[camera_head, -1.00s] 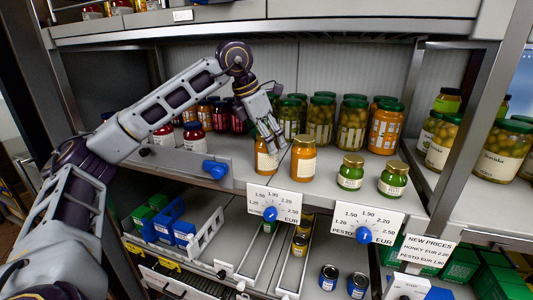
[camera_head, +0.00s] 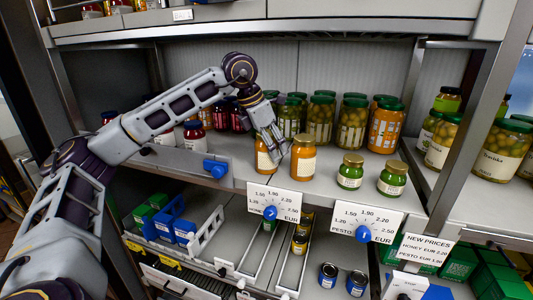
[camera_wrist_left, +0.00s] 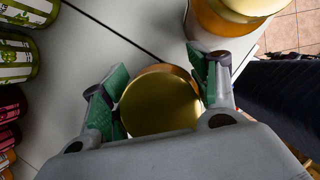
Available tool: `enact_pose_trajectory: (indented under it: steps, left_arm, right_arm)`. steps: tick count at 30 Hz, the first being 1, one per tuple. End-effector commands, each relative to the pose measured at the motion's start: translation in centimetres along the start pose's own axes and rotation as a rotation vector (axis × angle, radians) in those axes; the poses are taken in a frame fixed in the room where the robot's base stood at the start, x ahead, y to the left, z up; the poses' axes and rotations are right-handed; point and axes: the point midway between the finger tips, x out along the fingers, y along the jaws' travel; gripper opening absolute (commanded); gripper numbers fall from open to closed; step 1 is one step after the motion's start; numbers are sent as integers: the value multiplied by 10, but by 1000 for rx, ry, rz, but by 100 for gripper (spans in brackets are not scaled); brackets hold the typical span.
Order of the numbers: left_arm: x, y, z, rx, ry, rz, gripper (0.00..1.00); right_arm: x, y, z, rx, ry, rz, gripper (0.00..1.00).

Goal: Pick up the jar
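Two orange jars with gold lids stand at the shelf's front edge. My left gripper (camera_head: 274,146) points down over the left orange jar (camera_head: 265,163) in the head view. In the left wrist view that jar's gold lid (camera_wrist_left: 160,104) sits between my two green-padded fingers (camera_wrist_left: 160,90), which are spread on either side of it. The pads look close to the lid; whether they touch the jar cannot be told. The jar stands on the shelf. The right orange jar (camera_head: 303,161) is close beside it. My right gripper is not in view.
Two green jars (camera_head: 350,172) with gold lids stand to the right. Taller pickle jars (camera_head: 320,118) and red jars (camera_head: 194,136) stand behind and left. Price dials (camera_head: 273,203) hang on the shelf's front edge. Bare shelf (camera_head: 325,176) lies between the orange and green jars.

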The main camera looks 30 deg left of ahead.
Motion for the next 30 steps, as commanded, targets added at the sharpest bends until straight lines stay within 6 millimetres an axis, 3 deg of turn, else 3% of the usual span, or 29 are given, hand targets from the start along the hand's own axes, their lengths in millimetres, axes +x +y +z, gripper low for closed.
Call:
enact_pose_trajectory:
  steps: [1, 6, 19, 30]
  left_arm:
    - [0, 0, 0, 0, 0, 0, 39]
    - [0, 0, 0, 0, 0, 0, 17]
    - [-5, 0, 3, 1, -3, 1, 17]
    - [-26, 0, 12, 2, -4, 1, 17]
  right_arm:
    - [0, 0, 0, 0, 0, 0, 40]
    - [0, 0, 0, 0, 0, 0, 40]
    - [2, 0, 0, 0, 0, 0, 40]
    - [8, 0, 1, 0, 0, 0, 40]
